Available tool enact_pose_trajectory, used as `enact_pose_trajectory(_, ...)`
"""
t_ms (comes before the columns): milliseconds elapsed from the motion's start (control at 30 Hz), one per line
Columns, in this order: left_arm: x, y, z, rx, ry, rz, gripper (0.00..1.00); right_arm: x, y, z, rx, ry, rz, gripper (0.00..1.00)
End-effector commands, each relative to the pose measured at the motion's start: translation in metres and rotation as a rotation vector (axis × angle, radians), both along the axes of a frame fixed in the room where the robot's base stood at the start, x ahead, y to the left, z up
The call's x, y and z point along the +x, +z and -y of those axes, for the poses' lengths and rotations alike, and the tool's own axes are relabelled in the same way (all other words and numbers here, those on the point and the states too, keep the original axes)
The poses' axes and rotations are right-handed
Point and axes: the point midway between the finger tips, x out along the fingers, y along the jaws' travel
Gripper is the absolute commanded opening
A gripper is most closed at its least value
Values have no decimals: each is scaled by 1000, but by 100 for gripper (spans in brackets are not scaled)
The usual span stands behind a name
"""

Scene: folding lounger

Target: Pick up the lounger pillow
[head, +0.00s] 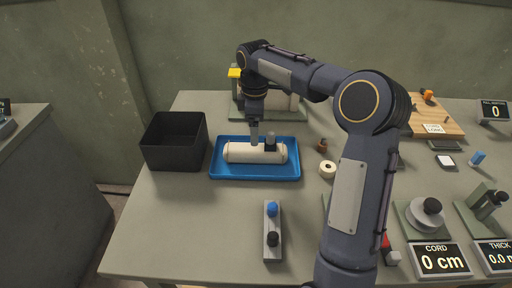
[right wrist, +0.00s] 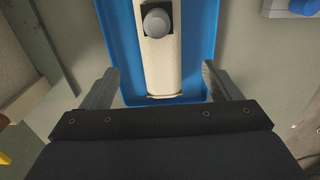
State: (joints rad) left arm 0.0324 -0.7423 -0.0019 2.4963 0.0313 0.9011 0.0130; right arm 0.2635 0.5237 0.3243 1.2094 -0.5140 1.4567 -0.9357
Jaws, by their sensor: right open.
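The lounger pillow, a cream bolster (head: 240,153), lies lengthwise left to right in a shallow blue tray (head: 292,174). A dark square patch with a grey round peg (head: 270,140) sits on it right of its middle. My right gripper (head: 254,138) points down at the pillow from above. In the right wrist view the pillow (right wrist: 162,72) runs between the two open, widely spaced fingers of my right gripper (right wrist: 163,88). The fingers appear clear of its sides; I cannot tell their exact height. My left gripper is not in view.
A black open bin (head: 174,142) stands left of the tray. A green-based fixture (head: 292,113) stands behind. The table's front left is clear.

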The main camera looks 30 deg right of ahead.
Motion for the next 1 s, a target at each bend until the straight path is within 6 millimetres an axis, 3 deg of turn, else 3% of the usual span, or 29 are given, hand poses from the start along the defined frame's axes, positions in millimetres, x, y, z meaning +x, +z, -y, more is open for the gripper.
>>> enact_pose_trajectory(533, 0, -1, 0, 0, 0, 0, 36, -4, -68, 1, 1, -1, -3, 84)
enact_pose_trajectory(867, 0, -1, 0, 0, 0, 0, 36, -3, -77, 1, 0, -2, 1, 84)
enact_pose_trajectory(1000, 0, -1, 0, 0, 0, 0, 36, -3, -76, 1, 0, -2, 1, 67)
